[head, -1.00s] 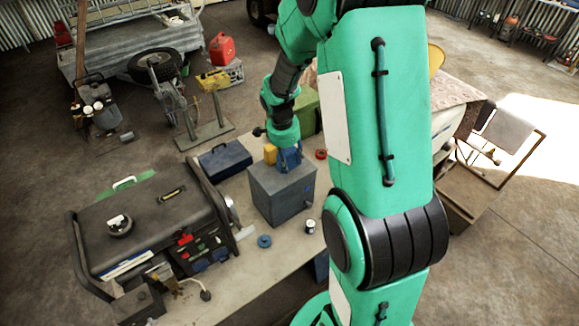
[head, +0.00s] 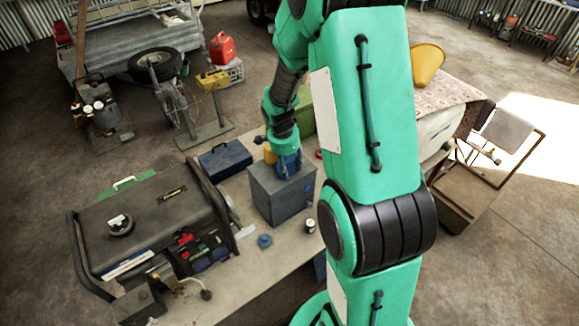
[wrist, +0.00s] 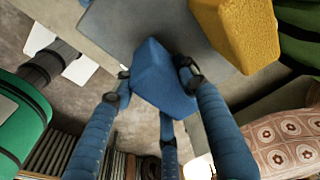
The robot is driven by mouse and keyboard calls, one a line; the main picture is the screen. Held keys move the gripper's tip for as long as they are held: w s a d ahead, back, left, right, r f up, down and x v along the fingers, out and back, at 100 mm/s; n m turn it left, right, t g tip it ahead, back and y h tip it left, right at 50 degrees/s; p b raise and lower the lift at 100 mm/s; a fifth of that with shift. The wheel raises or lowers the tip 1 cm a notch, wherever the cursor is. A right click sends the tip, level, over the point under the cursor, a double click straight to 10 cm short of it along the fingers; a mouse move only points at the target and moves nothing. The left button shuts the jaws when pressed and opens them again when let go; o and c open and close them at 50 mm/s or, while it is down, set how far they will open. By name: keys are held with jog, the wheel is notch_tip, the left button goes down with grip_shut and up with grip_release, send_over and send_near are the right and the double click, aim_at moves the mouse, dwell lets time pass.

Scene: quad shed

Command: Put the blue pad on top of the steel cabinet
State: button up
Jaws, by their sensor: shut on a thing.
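The steel cabinet (head: 279,198) is a grey box standing on the workbench in the head view. Its flat top (wrist: 130,22) shows in the wrist view. The blue pad (wrist: 163,82) is a wedge-like blue block between the blue fingers of my gripper (wrist: 160,88), which is shut on it. In the head view my gripper (head: 289,165) is over the right part of the cabinet top, and the pad cannot be told apart from the fingers. In the wrist view the pad overlaps the cabinet top's edge; I cannot tell whether it touches the top.
A yellow block (wrist: 236,30) sits on the cabinet top beside the pad, also in the head view (head: 269,154). A generator (head: 150,225), a blue toolbox (head: 225,160), a blue ring (head: 264,241) and a small can (head: 310,226) are around the cabinet. A green object stands behind my gripper.

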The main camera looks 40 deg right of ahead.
jog(key=shift+f, duration=0.15)
jog(key=o, duration=0.8)
jog(key=shift+c, duration=0.2)
jog(key=r, duration=0.4)
jog(key=a+r, duration=0.1)
jog(key=r, duration=0.7)
jog(key=shift+a+r+b, duration=0.1)
jog(key=shift+a+b, duration=0.25)
jog(key=shift+a, duration=0.05)
jog(key=shift+r, duration=0.1)
